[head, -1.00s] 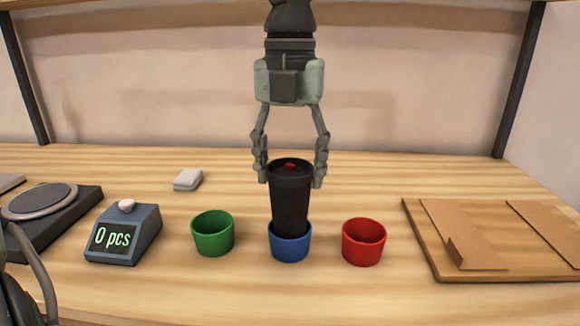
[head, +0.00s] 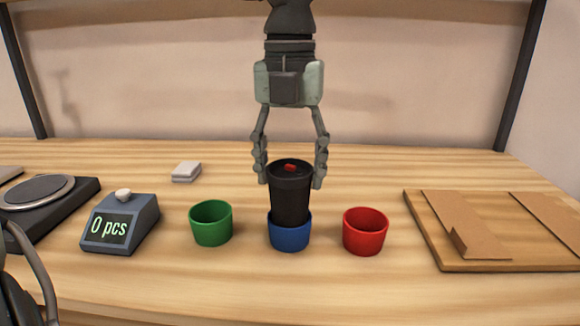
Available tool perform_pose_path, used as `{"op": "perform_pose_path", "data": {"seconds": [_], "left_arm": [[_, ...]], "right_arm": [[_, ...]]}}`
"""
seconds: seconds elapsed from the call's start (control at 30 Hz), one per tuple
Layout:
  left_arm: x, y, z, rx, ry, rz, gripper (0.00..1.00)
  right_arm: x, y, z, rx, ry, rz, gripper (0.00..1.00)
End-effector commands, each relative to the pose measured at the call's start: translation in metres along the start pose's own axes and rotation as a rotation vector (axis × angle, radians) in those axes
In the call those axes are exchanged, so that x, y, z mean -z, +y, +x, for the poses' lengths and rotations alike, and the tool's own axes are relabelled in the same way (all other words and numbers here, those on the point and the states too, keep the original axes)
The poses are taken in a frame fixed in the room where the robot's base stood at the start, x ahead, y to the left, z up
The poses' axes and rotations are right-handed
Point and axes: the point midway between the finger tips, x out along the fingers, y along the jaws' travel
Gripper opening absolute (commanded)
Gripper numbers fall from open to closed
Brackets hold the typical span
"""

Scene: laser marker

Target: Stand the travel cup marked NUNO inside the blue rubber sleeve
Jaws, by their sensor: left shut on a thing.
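A black travel cup (head: 290,198) with a dark lid and a small red part on top stands upright, its lower end inside the blue rubber sleeve (head: 290,238). No NUNO mark can be read on the side facing me. My left gripper (head: 290,180) comes down from above, with one finger on each side of the cup near its rim, and is shut on it. The cup's bottom is hidden in the sleeve, so I cannot tell whether it rests on the base.
A green sleeve (head: 211,223) stands left of the blue one and a red sleeve (head: 365,232) right of it, both empty. A counting scale (head: 120,225) reading "0 pcs" is at left. A wooden board (head: 490,268) with brown cardboard pieces lies at right. The table front is clear.

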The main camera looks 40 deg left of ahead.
Motion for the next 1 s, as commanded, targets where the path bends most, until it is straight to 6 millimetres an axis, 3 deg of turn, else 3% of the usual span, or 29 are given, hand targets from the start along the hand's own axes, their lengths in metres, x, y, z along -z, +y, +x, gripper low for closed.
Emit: {"op": "perform_pose_path", "data": {"seconds": [0.53,0.57,0.73,0.97,1.0], "left_arm": [[0.000,0.000,0.015,0.000,0.000,0.000,0.47],[0.000,0.000,0.014,0.000,-0.001,0.000,0.61],[0.000,0.000,0.013,0.000,0.000,0.000,0.82],[0.000,0.000,0.013,0.000,0.000,0.000,0.83],[0.000,0.000,0.014,-0.001,0.001,0.000,0.87]], "right_arm": [[-0.004,-0.003,0.013,0.000,0.000,0.000,0.43],[-0.003,-0.002,0.012,0.000,0.000,0.000,0.43],[-0.003,-0.002,0.011,0.000,0.000,0.000,0.43],[-0.003,-0.002,0.011,0.000,0.000,0.000,0.43],[-0.003,-0.002,0.011,0.000,0.000,0.000,0.43]]}}
